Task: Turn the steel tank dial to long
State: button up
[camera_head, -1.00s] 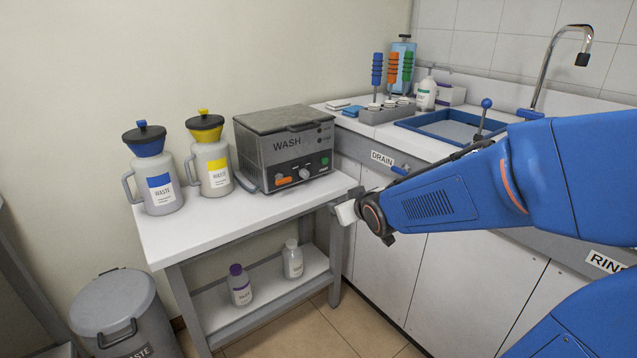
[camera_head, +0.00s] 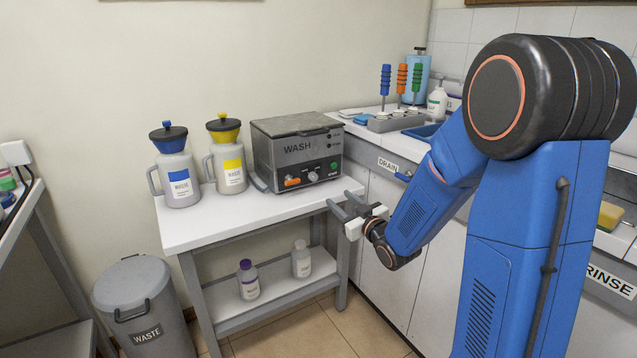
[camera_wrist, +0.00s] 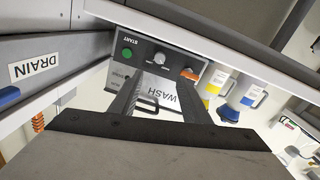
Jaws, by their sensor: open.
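The steel tank (camera_head: 297,150), a grey box with a lid and the word WASH, stands on the white side table. Its front has an orange knob (camera_head: 292,181), a pale dial (camera_head: 312,176) and a green START button (camera_head: 334,166). In the wrist view the tank front (camera_wrist: 172,75) appears turned over, with the pale dial (camera_wrist: 160,58) beyond my fingers. My gripper (camera_head: 340,204) is open and empty, in front of the tank and below its knobs, apart from them. The markings around the dial are too small to read.
Two waste jugs, one blue-labelled (camera_head: 180,187) and one yellow-labelled (camera_head: 232,173), stand left of the tank. The side table (camera_head: 200,228) has two bottles on its lower shelf. The counter with the DRAIN label (camera_head: 388,165) stands close on the right. A grey waste bin (camera_head: 145,310) is at lower left.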

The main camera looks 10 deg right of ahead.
aim_at(315, 179)
jog(key=x, duration=1.6)
jog(key=shift+w, duration=0.1)
jog(key=shift+c, duration=0.6)
jog(key=c, duration=0.9)
